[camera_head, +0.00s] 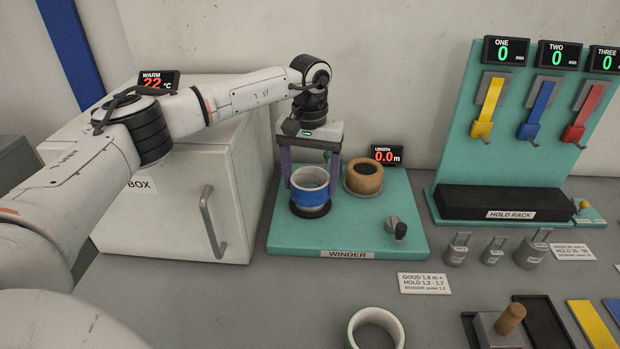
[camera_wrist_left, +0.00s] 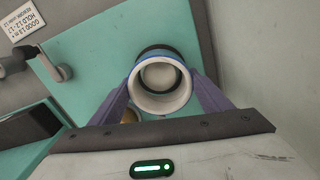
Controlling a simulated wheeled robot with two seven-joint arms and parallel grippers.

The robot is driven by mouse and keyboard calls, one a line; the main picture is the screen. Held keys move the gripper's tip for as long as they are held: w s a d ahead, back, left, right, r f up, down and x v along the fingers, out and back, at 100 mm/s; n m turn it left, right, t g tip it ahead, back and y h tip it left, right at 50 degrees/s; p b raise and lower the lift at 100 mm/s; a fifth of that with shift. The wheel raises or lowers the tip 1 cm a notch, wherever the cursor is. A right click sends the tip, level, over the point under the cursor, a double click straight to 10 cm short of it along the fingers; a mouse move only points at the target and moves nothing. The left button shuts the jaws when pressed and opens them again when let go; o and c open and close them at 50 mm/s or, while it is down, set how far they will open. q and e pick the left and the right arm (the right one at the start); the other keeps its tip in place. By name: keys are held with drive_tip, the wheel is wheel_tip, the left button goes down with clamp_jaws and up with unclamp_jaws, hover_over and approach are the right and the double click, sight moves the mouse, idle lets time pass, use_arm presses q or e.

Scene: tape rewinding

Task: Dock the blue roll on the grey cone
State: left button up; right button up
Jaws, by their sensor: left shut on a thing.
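My left gripper (camera_head: 310,179) is shut on the blue roll (camera_head: 310,197), a white ring with a blue band. Its two purple fingers press on opposite sides of the roll. In the left wrist view, the roll (camera_wrist_left: 160,106) sits between the fingers with its opening facing the camera. The roll is over a dark round base (camera_head: 311,211) at the left of the teal winder board (camera_head: 290,237). I cannot tell whether it touches that base. My right gripper is not in view.
A white box (camera_head: 165,220) is at the left. A white ring (camera_head: 356,322) lies on the table in front. The hold rack (camera_head: 455,140) is at the right.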

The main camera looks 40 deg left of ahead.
use_arm(q)
drive_tip(key=shift+f, duration=0.45)
drive_tip(key=o, duration=1.1)
drive_tip(key=shift+r, duration=0.25)
wheel_tip(320, 180, up, 13)
drive_tip(key=shift+f+b, duration=0.1)
drive_tip(key=shift+b, duration=0.4)
